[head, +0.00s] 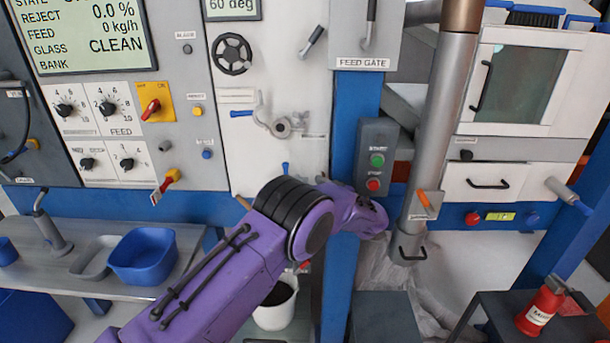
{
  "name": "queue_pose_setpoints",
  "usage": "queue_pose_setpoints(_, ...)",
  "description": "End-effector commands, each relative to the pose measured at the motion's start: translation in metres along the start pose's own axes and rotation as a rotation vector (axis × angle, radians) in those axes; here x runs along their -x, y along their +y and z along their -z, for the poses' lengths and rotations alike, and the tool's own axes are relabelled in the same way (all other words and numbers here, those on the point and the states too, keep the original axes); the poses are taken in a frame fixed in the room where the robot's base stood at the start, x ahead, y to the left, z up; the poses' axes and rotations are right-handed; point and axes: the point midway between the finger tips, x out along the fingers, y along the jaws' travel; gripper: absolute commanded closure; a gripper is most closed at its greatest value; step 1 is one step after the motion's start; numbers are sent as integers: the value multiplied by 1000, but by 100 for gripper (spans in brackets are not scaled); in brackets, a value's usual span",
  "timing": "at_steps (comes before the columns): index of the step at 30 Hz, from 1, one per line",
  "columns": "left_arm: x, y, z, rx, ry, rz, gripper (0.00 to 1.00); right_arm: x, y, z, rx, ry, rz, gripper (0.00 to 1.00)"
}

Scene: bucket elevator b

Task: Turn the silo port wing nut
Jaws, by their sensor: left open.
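My left arm comes in from the lower left, and its purple wrist end, with my left gripper (372,216), is in front of the blue post below the start/stop box. The gripper is open; its fingers are hard to make out and nothing shows held in it. A round metal fitting with a curved lever (282,127) sits on the white panel, above and left of the wrist. I cannot tell for sure whether it bears the silo port wing nut; no wing nut shows clearly. The arm hides the lower panel. My right gripper is not in view.
A box with green and red buttons (376,158) is on the blue post (343,270). A grey pipe (443,120) with an orange-handled part (422,200) stands to its right. A blue bin (142,258) is on the left shelf. A white bucket (275,312) is below my arm.

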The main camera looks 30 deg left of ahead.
Motion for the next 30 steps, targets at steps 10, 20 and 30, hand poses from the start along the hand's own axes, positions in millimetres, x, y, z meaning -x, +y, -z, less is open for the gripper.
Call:
queue_pose_setpoints(10, -47, 0, 0, 0, 0, -2, 55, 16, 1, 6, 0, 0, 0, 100)
queue_pose_setpoints(20, -48, 0, -1, 0, 1, -2, 87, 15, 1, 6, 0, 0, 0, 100)
queue_pose_setpoints(30, -48, 0, 0, -1, 1, -12, 100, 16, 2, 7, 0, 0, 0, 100)
